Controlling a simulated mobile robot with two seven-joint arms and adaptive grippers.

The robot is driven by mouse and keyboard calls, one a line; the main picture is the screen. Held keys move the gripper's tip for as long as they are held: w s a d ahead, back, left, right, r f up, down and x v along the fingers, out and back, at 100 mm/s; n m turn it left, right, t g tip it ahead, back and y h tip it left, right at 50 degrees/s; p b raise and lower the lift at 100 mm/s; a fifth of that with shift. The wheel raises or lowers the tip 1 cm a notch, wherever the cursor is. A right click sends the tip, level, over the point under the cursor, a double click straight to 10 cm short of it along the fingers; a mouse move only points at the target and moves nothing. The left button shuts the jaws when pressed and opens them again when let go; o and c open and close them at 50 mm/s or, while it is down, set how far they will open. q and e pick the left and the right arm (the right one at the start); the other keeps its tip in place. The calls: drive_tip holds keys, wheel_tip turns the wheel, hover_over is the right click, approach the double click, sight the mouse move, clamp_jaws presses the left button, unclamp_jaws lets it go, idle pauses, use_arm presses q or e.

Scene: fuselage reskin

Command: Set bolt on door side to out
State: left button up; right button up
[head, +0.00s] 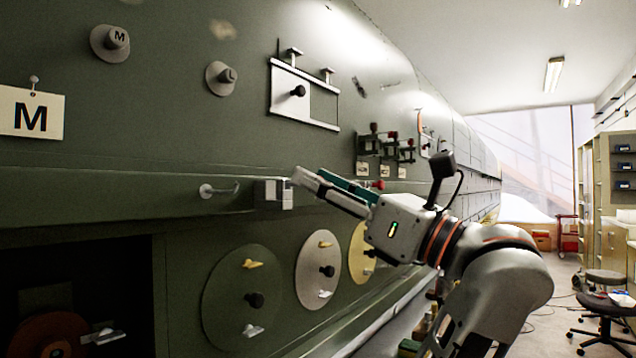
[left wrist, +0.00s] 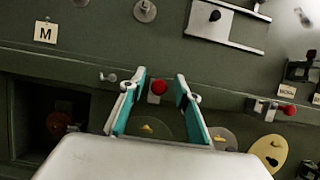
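A grey bolt block (head: 272,193) sits on the green rail, to the right of a small hook. In the left wrist view a red knob (left wrist: 157,87) shows between my fingers, apparently this block's knob; the head view hides it behind the gripper. My left gripper (head: 311,177) is at the rail, just right of the block. In the left wrist view its teal-lined fingers (left wrist: 161,97) are spread on both sides of the knob, and contact cannot be told. A second bolt (left wrist: 262,107) with a red knob (left wrist: 289,110) is farther right. My right gripper is not in view.
A hook (head: 219,190) juts out left of the block. Above are a white sliding plate (head: 303,97) and round knobs. Below are round discs (head: 243,298) with handles and a dark opening (head: 75,300). Stools (head: 608,306) stand on the floor at right.

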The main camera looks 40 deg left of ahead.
use_arm(q)
drive_tip(key=shift+a, duration=0.1)
drive_tip(key=v, duration=0.7)
drive_tip(key=shift+d, duration=0.3)
drive_tip(key=shift+f, duration=0.1)
idle(0.4)
